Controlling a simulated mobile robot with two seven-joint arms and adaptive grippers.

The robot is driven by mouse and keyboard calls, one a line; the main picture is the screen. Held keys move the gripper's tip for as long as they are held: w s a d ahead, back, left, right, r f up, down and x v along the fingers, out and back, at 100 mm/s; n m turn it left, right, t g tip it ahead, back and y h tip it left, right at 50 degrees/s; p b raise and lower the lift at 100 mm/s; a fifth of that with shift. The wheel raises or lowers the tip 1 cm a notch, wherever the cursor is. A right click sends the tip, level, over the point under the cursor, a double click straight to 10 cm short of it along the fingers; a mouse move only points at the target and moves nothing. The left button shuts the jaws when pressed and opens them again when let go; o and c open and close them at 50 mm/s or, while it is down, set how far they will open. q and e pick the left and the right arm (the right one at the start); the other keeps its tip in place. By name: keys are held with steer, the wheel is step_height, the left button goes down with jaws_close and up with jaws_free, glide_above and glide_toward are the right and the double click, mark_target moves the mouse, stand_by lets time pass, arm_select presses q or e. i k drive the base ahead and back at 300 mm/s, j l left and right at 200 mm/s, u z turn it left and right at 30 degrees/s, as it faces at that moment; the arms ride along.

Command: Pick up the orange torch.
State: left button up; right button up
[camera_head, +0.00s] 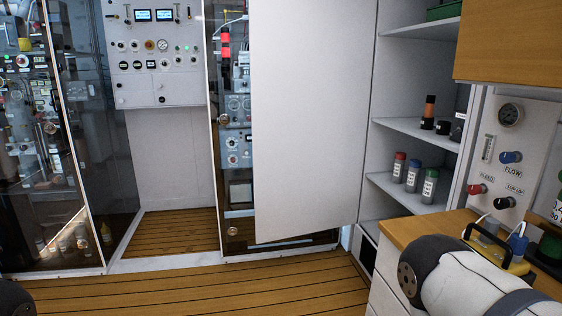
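The orange torch (429,112) appears to be the black and orange cylinder standing upright on the middle shelf (408,127) of the open cabinet at right. Small dark items stand beside it. Neither gripper is in view. A white and dark link of my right arm shows at the lower right, in front of the counter. Only a small dark part of my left arm shows in the lower left corner.
A white cabinet door (305,110) stands open left of the shelves. Several capped bottles (413,176) stand on the shelf below. A wooden counter (410,228) carries a yellow-framed device (497,254) under a gauge panel (510,150). The wooden floor (190,288) is clear.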

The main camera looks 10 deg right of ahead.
mark_target(430, 100)
steer(key=i+z, duration=0.3)
steer(key=z, duration=0.2)
steer(key=i+j+z, duration=0.1)
steer(key=i+z, duration=0.2)
steer(key=z, duration=0.2)
steer(key=i+j+z, duration=0.2)
steer(key=z, duration=0.25)
steer(key=i+j+z, duration=0.55)
steer(key=j, duration=0.2)
steer(key=i+j+z, duration=0.3)
steer(key=j, duration=0.15)
steer(key=k, duration=0.1)
